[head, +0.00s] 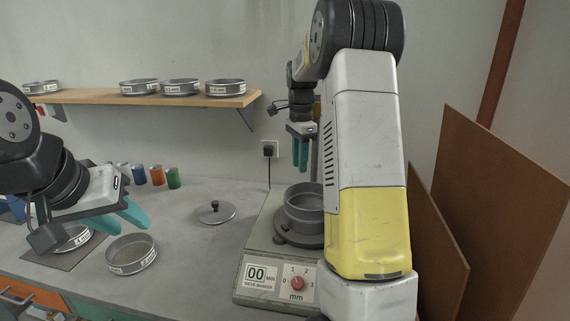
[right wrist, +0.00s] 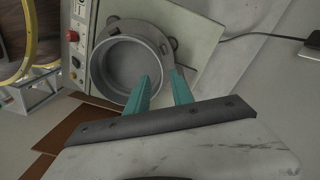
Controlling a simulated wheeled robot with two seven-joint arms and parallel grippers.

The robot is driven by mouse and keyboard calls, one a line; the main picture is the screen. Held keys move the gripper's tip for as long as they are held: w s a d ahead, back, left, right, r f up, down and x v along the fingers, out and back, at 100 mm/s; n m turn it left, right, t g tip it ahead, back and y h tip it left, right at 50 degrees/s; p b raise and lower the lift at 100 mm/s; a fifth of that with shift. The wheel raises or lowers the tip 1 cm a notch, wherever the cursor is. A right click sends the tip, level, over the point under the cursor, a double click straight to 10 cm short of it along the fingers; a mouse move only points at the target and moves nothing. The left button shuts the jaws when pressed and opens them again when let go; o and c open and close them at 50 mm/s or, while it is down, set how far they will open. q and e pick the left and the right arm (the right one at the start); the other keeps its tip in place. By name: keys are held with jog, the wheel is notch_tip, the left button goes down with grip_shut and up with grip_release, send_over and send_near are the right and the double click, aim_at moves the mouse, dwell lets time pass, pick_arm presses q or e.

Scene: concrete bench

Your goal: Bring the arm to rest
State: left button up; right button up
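My right arm rises at the right of the head view and bends over, with its gripper (head: 301,153) hanging down above the sieve shaker (head: 262,262). In the right wrist view the teal fingers of this gripper (right wrist: 164,88) stand apart with nothing between them. A grey round sieve pan (head: 304,203) sits on the shaker below, and it also shows in the right wrist view (right wrist: 124,66). My left gripper (head: 132,217) is at the left, over the bench near a loose sieve (head: 131,254). Its teal fingers look a little apart and I see nothing held.
A wooden shelf (head: 100,98) on the wall holds several sieves. A lid (head: 215,212) with a black knob lies on the bench (head: 195,245). Several coloured jars (head: 156,175) stand by the wall. Another sieve rests on a dark mat (head: 52,258). Brown boards (head: 498,210) lean at the right.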

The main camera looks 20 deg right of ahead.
jog(key=s+a+r+n+t+y, duration=0.1)
jog(key=s+a+r+n, duration=0.25)
jog(key=s, duration=0.35)
jog(key=s+a+r+n+t, duration=0.2)
jog(key=s+r+n, duration=0.15)
jog(key=s, duration=0.25)
jog(key=s+a+r+n+t+y, duration=0.1)
jog(key=s+a+r+n, duration=0.15)
jog(key=s+n, duration=0.35)
jog(key=s+a+f+n+t, duration=0.1)
jog(key=s+n, duration=0.1)
jog(key=s, duration=0.2)
jog(key=s+a+f+n+t, duration=0.1)
jog(key=s+a+n, duration=0.1)
jog(key=s, duration=0.3)
jog(key=shift+s+f, duration=0.15)
jog(key=shift+f, duration=0.15)
